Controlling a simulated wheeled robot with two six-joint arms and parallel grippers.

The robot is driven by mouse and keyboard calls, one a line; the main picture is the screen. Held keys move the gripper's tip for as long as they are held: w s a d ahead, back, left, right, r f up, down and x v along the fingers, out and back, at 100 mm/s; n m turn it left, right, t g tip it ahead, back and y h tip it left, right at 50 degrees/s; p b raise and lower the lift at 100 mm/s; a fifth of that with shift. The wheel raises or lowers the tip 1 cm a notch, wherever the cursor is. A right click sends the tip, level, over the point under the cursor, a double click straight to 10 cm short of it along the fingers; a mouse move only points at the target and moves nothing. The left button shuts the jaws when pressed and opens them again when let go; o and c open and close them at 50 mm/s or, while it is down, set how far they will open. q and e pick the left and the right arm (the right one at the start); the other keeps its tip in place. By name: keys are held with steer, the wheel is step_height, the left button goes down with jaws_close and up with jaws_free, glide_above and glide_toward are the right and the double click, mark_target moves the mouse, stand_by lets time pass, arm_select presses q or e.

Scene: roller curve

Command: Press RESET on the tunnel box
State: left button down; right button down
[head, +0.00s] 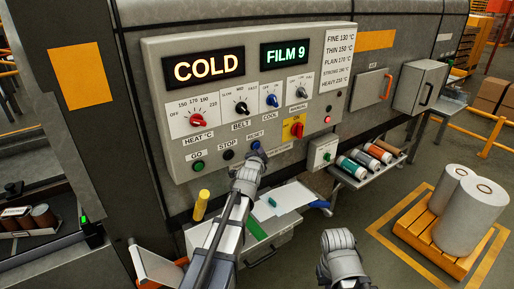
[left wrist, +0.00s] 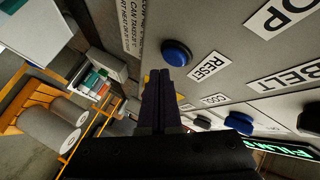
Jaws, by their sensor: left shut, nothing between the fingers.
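The tunnel box (head: 222,85) is a grey control panel with lit displays reading COLD and FILM 9. Its blue RESET button (head: 256,146) sits at the lower edge, right of the STOP button (head: 228,155). In the left wrist view the blue RESET button (left wrist: 176,52) stands out beside its RESET label (left wrist: 208,66). My left gripper (head: 251,161) is shut and empty, just below the button. In the left wrist view its fingertips (left wrist: 160,72) are close to the button; I cannot tell whether they touch it. My right gripper (head: 338,240) is low and away from the panel; its fingers are hidden.
A red knob on a yellow plate (head: 293,127) and a small box with a green button (head: 322,152) are to the right. A shelf holds rolls (head: 352,167). A drawer (head: 270,238) juts out below. Large white rolls (head: 470,215) stand on an orange pallet.

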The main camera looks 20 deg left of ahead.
arm_select(q)
steer(key=shift+w+a, duration=0.1)
steer(key=shift+a, duration=0.05)
stand_by(0.4)
steer(key=shift+w+a, duration=0.2)
steer(key=shift+w+a, duration=0.25)
steer(key=shift+a, duration=0.15)
stand_by(0.9)
steer(key=shift+s+d, duration=0.1)
steer(key=shift+d, duration=0.05)
stand_by(0.3)
steer(key=shift+s+d, duration=0.45)
steer(key=shift+d, duration=0.15)
steer(key=shift+s+d, duration=0.8)
steer(key=shift+d, duration=0.2)
steer(key=shift+s+d, duration=0.75)
steer(key=shift+d, duration=0.2)
